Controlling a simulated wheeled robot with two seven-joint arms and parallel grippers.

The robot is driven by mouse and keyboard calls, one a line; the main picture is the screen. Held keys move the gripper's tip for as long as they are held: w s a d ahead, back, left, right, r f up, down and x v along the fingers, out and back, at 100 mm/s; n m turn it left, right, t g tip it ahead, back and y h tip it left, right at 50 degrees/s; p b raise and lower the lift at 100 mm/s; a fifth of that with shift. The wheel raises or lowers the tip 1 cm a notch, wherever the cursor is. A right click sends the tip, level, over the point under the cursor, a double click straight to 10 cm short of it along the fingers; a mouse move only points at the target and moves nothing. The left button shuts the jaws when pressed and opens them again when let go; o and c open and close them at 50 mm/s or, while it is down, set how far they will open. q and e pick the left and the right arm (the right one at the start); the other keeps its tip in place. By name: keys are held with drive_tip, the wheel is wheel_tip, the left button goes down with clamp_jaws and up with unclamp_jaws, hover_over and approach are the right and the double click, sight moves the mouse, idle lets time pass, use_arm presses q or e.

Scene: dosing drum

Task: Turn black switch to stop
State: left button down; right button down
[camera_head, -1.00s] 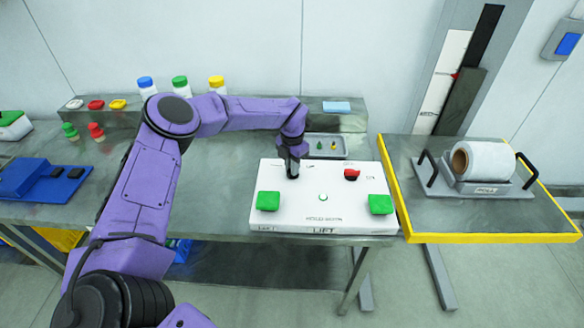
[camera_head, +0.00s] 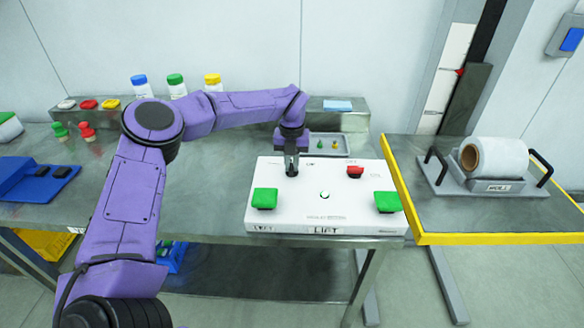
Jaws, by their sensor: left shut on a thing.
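A white control box (camera_head: 300,214) marked "LIFT" sits on the grey metal table. It carries two green buttons, one at the left (camera_head: 264,198) and one at the right (camera_head: 387,202), a red switch (camera_head: 355,171) at the back right and a small round light (camera_head: 325,195) in the middle. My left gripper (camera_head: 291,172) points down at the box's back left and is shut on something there. The black switch is not clearly visible; the dark fingers cover that spot. My right gripper is not in view.
A grey tray (camera_head: 340,146) with small green and yellow pieces lies behind the box. A yellow-edged table (camera_head: 480,239) with a white roll (camera_head: 495,157) adjoins at the right. Blue, green and yellow-capped bottles stand on the back shelf (camera_head: 355,118).

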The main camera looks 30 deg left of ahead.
sight(292, 164)
use_arm(q)
drive_tip(key=shift+a+n, duration=0.1)
drive_tip(key=shift+n, duration=0.2)
drive_tip(key=c, duration=1.4)
unclamp_jaws()
drive_tip(key=shift+w, duration=0.1)
drive_tip(key=shift+o, duration=1.4)
drive_tip(key=shift+w+f, duration=0.2)
drive_tip(key=shift+r+b, duration=0.3)
drive_tip(key=shift+r, duration=0.15)
wheel_tip(292, 164, up, 10)
drive_tip(key=b, duration=0.1)
drive_tip(key=shift+f, duration=0.2)
